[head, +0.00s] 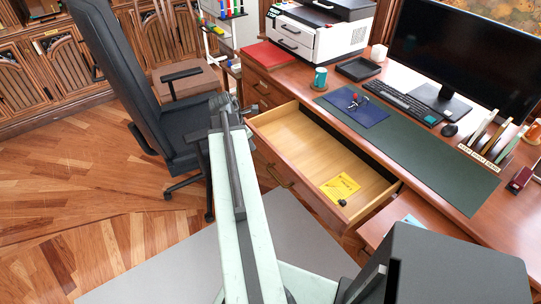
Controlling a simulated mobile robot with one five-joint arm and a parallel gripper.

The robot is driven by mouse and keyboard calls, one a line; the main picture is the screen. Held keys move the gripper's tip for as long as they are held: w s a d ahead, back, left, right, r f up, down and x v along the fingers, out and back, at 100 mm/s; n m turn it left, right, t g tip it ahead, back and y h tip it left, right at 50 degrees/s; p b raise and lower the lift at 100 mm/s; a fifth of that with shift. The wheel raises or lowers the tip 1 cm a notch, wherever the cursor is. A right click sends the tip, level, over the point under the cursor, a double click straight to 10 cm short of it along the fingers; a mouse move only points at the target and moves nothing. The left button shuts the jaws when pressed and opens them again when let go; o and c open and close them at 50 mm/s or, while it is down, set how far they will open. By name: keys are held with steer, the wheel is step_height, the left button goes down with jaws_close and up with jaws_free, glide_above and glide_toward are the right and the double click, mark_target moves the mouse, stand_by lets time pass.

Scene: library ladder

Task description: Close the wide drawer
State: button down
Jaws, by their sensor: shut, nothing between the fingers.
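The wide drawer (290,128) is pulled out from under the desk top, its pale wooden inside in plain view. A yellow note (340,187) and a small dark object (342,202) lie in it toward the right end. Its reddish-brown front (290,185) carries a dark handle (278,177). My gripper (228,104) is at the far end of my pale arm, near the drawer's left front corner. It looks small and is shut and empty. I cannot tell whether it touches the drawer. My arm hides part of the floor before the drawer.
A black office chair (180,125) stands close left of my arm. The desk (440,190) bears a green mat (435,150), keyboard (400,100), monitor (465,55), teal mug (320,78) and printer (318,35). Wooden floor (60,190) is free at the left.

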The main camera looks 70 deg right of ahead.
steer(key=s, duration=0.1)
steer(key=b, duration=0.9)
glide_toward(270, 153)
steer(key=shift+s+f, duration=1.8)
steer(key=shift+f, duration=0.65)
steer(key=shift+a, duration=0.4)
